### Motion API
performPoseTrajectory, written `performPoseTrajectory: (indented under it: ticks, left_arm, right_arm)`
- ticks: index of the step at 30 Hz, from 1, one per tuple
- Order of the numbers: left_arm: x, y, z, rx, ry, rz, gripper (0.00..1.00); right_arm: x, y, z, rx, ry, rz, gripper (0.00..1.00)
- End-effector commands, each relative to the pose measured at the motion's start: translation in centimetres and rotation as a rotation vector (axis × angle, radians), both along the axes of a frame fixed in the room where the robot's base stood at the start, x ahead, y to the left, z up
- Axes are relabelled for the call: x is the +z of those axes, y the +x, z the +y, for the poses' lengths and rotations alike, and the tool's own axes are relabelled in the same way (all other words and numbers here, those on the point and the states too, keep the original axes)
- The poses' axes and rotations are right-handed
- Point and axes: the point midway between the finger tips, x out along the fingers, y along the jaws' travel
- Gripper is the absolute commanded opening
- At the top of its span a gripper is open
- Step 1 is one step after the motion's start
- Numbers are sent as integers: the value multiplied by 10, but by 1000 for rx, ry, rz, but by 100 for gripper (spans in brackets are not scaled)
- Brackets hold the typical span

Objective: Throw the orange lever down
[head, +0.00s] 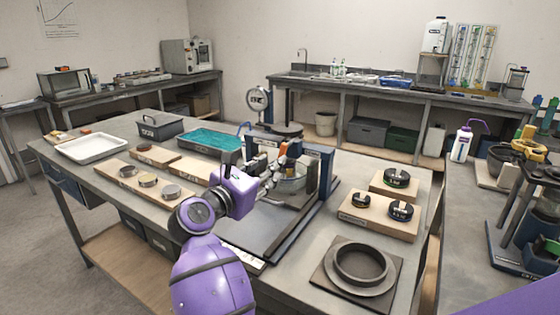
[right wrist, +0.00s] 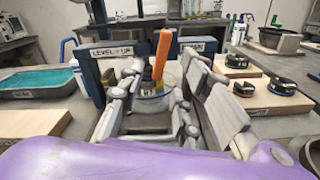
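The orange lever (right wrist: 161,54) stands nearly upright in the right wrist view, leaning slightly right at its top. It rises from a pale round base inside a blue-posted frame (right wrist: 95,68) with a label ending in "UP". In the head view the lever (head: 283,149) is small and partly hidden by my right gripper (head: 274,168). In the right wrist view my right gripper (right wrist: 165,88) is open, its grey fingers spread left and right of the lever's line. No finger visibly closes on the lever. My left gripper is not in view.
Wooden boards with dark round pieces (head: 396,178) lie right of the frame. A dark ring on a plate (head: 358,264) is at the front right. A teal-filled tray (head: 212,140), a white tray (head: 92,147) and boards with discs lie to the left.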

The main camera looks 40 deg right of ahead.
Motion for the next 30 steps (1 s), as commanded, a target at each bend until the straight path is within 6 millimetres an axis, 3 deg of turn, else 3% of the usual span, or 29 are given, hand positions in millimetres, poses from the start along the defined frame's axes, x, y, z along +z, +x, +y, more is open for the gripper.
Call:
performPoseTrajectory:
  ticks: [6,12,23,30]
  left_arm:
    - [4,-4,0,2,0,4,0]
    - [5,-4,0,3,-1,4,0]
    - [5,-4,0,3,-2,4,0]
    - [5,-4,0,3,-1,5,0]
  right_arm:
    - [3,13,-35,-2,-8,1,31]
    - [2,23,-56,-1,-8,3,31]
    - [1,25,-63,0,-9,4,31]
    - [1,25,-63,0,-9,4,1]
